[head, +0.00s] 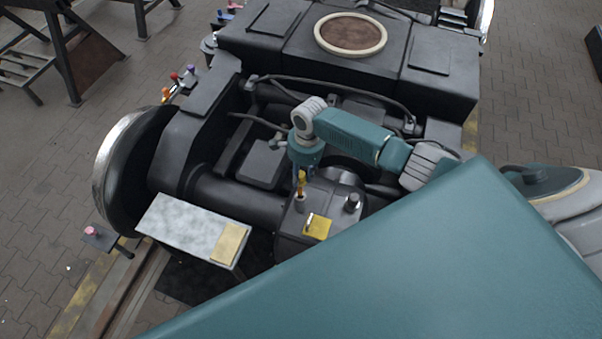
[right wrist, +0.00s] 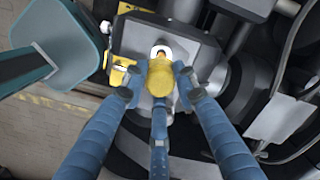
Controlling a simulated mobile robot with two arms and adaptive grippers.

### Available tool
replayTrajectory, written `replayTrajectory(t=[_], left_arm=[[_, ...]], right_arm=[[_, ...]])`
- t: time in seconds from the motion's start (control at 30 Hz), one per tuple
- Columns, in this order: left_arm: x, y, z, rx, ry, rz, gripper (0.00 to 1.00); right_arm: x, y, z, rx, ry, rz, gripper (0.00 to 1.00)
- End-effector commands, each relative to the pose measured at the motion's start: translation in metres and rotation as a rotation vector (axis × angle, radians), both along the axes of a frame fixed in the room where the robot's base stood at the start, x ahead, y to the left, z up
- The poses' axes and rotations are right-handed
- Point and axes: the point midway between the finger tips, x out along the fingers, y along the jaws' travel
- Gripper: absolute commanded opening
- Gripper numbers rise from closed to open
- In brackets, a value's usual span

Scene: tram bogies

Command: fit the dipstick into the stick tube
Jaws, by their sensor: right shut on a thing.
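The dipstick (head: 301,179) has a yellow grip and stands roughly upright above the grey gearbox housing (head: 290,243). The short stick tube (head: 300,204) rises from the top of that housing. My right gripper (head: 303,173) is shut on the dipstick's grip from above. In the right wrist view its blue fingers close around the yellow grip (right wrist: 161,78), and a white and orange ring (right wrist: 161,51) shows just beyond it. The dipstick is in line with the tube in the head view, but I cannot tell whether its tip is inside. My left gripper is not in view.
A black knob (head: 352,203) and a yellow plate (head: 318,226) sit on the housing near the tube. A pale tray table (head: 190,224) stands at left. Dark cables (head: 340,88) and bogie frame parts surround the housing.

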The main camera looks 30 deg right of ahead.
Motion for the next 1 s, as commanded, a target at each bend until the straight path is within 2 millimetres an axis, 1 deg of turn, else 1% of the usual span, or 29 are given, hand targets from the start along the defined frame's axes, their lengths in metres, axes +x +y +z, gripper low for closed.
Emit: replayTrajectory(t=[0.27, 1.0], left_arm=[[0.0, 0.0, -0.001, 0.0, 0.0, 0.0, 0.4], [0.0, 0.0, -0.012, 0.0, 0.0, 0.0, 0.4]], right_arm=[[0.0, 0.0, -0.001, 0.0, 0.0, 0.0, 0.0], [0.0, 0.0, -0.02, 0.0, 0.001, -0.001, 0.0]])
